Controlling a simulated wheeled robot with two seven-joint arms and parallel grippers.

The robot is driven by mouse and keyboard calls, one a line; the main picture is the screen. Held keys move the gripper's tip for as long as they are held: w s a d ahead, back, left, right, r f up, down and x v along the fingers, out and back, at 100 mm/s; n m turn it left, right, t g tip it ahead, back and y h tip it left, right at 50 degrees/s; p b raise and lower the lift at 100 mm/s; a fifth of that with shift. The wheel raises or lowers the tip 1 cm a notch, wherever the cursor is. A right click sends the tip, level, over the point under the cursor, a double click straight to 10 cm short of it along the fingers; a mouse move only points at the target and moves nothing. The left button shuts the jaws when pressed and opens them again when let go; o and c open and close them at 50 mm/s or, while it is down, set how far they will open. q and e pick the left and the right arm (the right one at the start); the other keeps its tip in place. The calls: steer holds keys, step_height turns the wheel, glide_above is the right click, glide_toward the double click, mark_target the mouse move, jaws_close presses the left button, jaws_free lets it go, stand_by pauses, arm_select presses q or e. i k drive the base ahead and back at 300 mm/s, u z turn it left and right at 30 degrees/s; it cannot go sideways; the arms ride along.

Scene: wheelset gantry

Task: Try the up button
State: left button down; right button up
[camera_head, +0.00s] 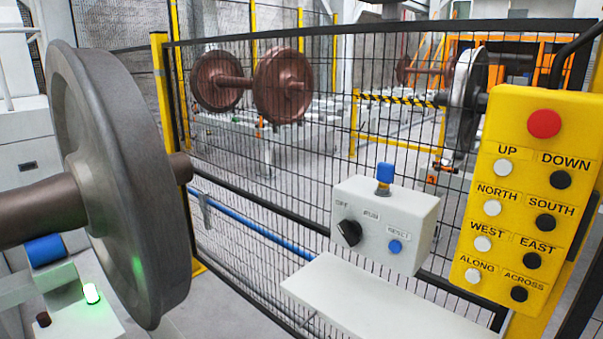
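A yellow control pendant (517,205) stands upright and slightly tilted at the right. Its white up button (503,167) sits under the label UP, in the top left of the button rows. The black down button (560,179) is to its right, and a large red button (543,124) is above both. Nothing covers the up button. Neither of my grippers shows in the head view, so I cannot see whether either is open or shut.
A white box (383,222) with a black knob, a blue reset button and a blue top piece is left of the pendant, above a white shelf (375,305). A large wheel (125,185) fills the left.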

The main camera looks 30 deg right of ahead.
mark_target(502, 167)
steer(key=z, duration=1.9)
